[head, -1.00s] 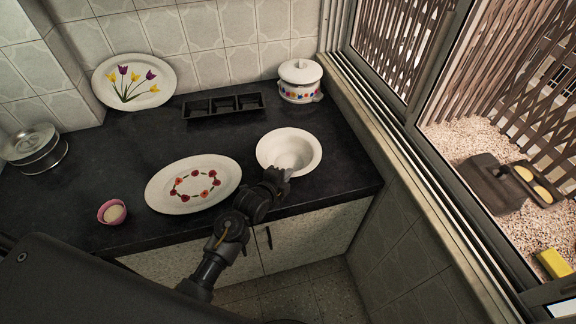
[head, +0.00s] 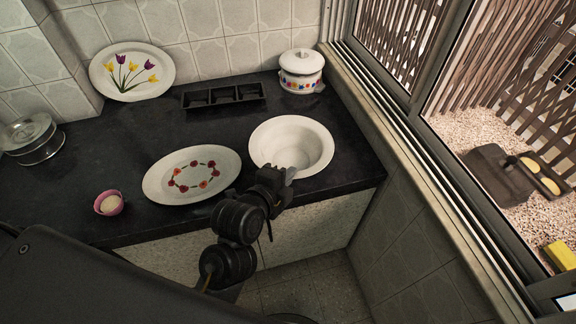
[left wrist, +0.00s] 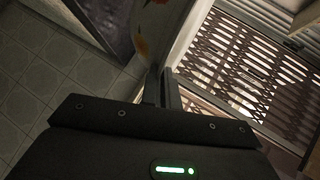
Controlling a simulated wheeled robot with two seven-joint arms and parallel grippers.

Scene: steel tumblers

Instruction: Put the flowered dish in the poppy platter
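The flowered dish is a deep white bowl (head: 291,143) with a wide rim, near the right end of the dark counter in the head view. My left gripper (head: 284,176) is at its near rim and looks shut on it. The left wrist view shows the bowl's pale outer wall (left wrist: 155,35) with orange flowers, right at the nearly closed fingers (left wrist: 162,88). The bowl appears raised off the counter. The poppy platter (head: 159,188), a white oval with a ring of red poppies, lies flat to the bowl's left. My right gripper is not in view.
A pink cup (head: 108,203) stands left of the platter. A black sectioned tray (head: 222,95) and a lidded pot (head: 301,70) are at the back. A tulip platter (head: 132,72) leans on the tiles. A steel container (head: 30,138) is far left.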

